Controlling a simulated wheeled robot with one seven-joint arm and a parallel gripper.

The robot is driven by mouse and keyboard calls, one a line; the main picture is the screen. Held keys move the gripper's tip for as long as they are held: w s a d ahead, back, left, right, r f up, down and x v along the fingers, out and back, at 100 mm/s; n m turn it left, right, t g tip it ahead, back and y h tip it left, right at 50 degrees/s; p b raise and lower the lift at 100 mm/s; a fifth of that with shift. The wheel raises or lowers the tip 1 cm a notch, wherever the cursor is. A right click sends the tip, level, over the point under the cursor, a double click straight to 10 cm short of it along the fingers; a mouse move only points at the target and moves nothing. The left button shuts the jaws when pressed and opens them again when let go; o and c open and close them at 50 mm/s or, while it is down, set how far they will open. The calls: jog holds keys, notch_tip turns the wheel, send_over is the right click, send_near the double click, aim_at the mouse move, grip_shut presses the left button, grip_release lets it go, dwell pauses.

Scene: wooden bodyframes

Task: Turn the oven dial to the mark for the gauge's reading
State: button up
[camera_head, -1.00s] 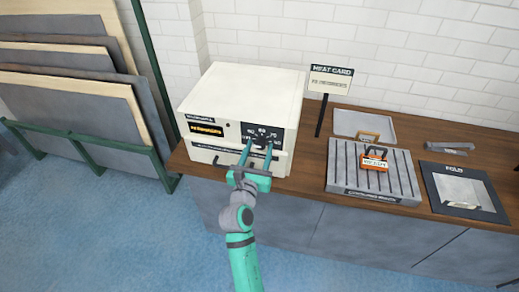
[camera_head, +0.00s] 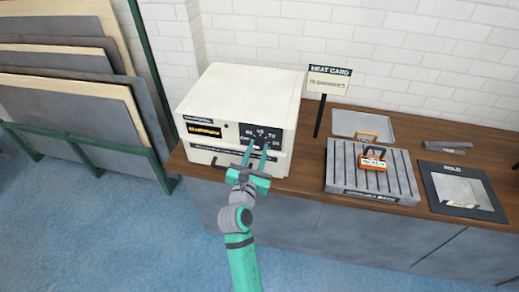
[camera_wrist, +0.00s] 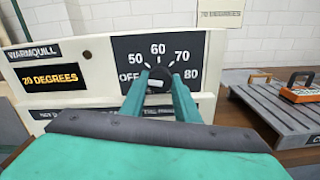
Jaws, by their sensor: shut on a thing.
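The cream oven (camera_head: 240,95) stands on the counter. Its black dial panel (camera_wrist: 126,46) carries the marks OFF, 50, 60, 70 and 80. The round black dial (camera_wrist: 160,74) sits low on this panel, with a pale mark on its face; which number it points to I cannot tell. My gripper (camera_wrist: 158,86) reaches in from the front, its two teal fingers shut on the dial from both sides and partly hiding it. It also shows at the oven front in the head view (camera_head: 257,150).
A heat card (camera_head: 328,80) on a post right of the oven appears to read 70 degrees. A ribbed grey rack (camera_head: 345,178) holds an orange handled block (camera_head: 373,163). A flat tray (camera_head: 362,124) and a dark-framed plate (camera_head: 462,190) lie further along the counter.

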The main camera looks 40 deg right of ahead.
jog(key=m, duration=0.4)
jog(key=shift+w+a, duration=0.15)
jog(key=shift+a, duration=0.1)
jog(key=m, duration=0.7)
jog(key=shift+m, duration=0.4)
jog(key=m, duration=0.5)
jog(key=shift+f, duration=0.1)
jog(key=m, duration=0.8)
jog(key=shift+m, duration=0.3)
jog(key=m, duration=0.4)
jog(key=shift+m, duration=2)
